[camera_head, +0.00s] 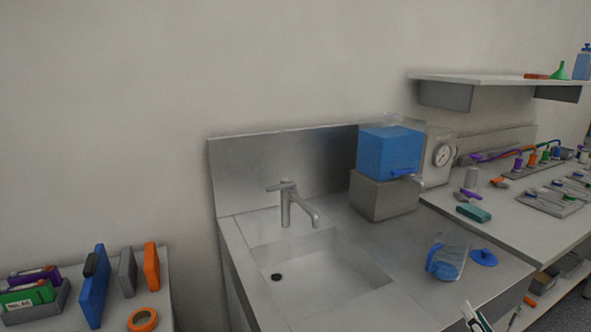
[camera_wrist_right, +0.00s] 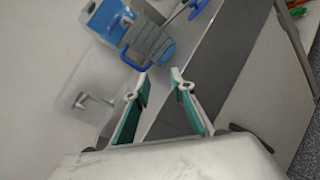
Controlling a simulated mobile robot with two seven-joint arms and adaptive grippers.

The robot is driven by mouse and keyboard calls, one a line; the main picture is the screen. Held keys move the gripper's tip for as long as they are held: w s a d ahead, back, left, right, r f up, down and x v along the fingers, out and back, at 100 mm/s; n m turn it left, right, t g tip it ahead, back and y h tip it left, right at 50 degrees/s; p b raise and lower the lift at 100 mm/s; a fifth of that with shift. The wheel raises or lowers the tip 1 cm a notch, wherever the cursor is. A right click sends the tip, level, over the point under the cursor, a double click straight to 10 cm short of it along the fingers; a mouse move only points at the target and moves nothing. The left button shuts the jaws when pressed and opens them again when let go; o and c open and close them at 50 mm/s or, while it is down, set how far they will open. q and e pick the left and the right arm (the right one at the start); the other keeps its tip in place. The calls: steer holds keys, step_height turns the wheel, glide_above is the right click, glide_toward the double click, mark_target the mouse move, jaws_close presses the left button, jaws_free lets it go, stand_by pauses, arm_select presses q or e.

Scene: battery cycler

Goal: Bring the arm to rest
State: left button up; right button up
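My right gripper shows at the bottom edge of the head view (camera_head: 492,314), where only its fingertips are in frame. In the right wrist view, the right gripper (camera_wrist_right: 162,80) has its two green-padded fingers apart with nothing between them. It is in front of the counter's front edge, near the clear jug with a blue handle (camera_head: 448,256). The jug (camera_wrist_right: 150,46) is beyond the fingertips in the wrist view and looks apart from them. My left gripper is in neither view.
A sink (camera_head: 318,272) with a faucet (camera_head: 287,205) is in the counter. A blue tank (camera_head: 388,151) stands on a grey block (camera_head: 383,196). A blue lid (camera_head: 483,257) lies beside the jug. A side table with an orange tape roll (camera_head: 142,319) is at left.

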steer(key=s+a+f+m+g+h, duration=0.1)
steer(key=s+a+f+m+g, duration=0.1)
steer(key=s+f+m+g, duration=0.6)
steer(key=s+a+f+m+g+h, duration=0.25)
steer(key=s+f+m, duration=0.35)
steer(key=s+m, duration=0.55)
steer(key=w+a+f+m+t+y, duration=0.2)
steer(key=a+f+t+y, duration=0.2)
steer(key=a+f+y, duration=0.4)
steer(key=a+f, duration=0.5)
steer(key=a, duration=0.3)
steer(key=shift+w+a+m, duration=0.15)
steer(key=shift+m, duration=0.2)
